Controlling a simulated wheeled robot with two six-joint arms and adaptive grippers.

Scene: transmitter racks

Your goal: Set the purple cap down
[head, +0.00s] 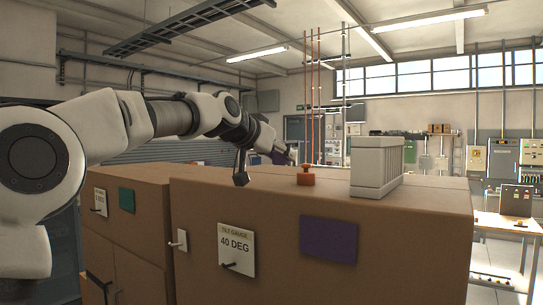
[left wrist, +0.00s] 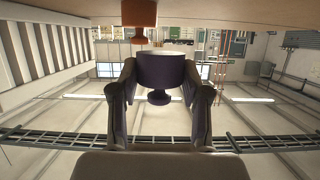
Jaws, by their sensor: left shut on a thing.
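The purple cap (left wrist: 162,72) is between the two fingers of my left gripper (left wrist: 162,88) in the left wrist view, which shows the room upside down. The fingers are shut on its sides, and its narrow knob points away from the cabinet top. In the head view my left gripper (head: 268,166) is at the cabinet top, and the cap (head: 279,157) shows as a small dark purple patch, partly hidden. An orange cap (head: 305,176) stands on the cabinet top just right of the gripper; it also shows in the left wrist view (left wrist: 140,14). My right gripper is out of view.
A pale ribbed block (head: 376,167) stands on top, right of the orange cap. The top's right end is clear.

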